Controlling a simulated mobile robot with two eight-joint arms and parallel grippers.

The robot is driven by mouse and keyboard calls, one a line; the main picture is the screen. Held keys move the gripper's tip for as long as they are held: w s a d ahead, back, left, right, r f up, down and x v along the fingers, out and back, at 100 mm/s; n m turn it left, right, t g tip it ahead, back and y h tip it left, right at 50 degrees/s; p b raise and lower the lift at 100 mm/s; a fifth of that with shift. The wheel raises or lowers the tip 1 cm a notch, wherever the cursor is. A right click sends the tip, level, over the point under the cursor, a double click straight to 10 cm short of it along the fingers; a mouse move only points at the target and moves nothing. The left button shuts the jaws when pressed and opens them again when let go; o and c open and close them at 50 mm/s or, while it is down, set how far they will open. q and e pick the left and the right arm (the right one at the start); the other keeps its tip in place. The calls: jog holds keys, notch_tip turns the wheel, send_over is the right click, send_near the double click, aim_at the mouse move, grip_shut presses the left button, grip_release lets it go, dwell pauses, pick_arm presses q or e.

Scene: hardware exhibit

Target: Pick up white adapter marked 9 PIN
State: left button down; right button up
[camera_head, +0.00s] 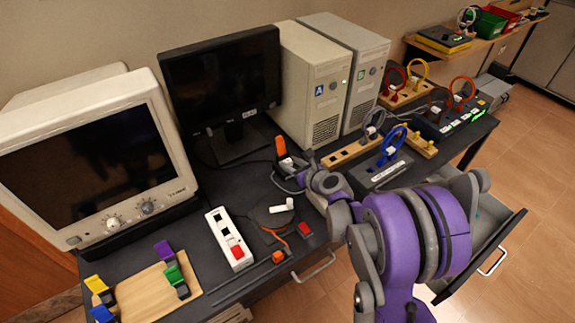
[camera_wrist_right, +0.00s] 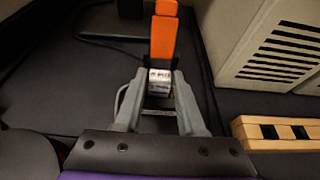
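A small white adapter (camera_wrist_right: 159,82) with dark lettering, too blurred to read surely, shows between the fingertips of my right gripper (camera_wrist_right: 160,88) in the right wrist view. An orange upright piece (camera_wrist_right: 163,35) stands directly behind or above it. In the head view the right gripper (camera_head: 298,163) reaches the dark tabletop beside the orange piece (camera_head: 281,147), in front of the monitor. The fingers stand apart, one close on each side of the adapter. Whether they touch it cannot be told. The adapter is mostly hidden in the head view. My left gripper is not in view.
A beige computer tower (camera_head: 312,85) stands close behind the gripper, with a wooden block (camera_head: 349,151) to the right. A black monitor (camera_head: 224,85) stands behind left. A white power strip (camera_head: 229,239) and a dark disc (camera_head: 267,213) lie nearer. An open drawer (camera_head: 490,232) juts out right.

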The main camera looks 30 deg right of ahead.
grip_shut()
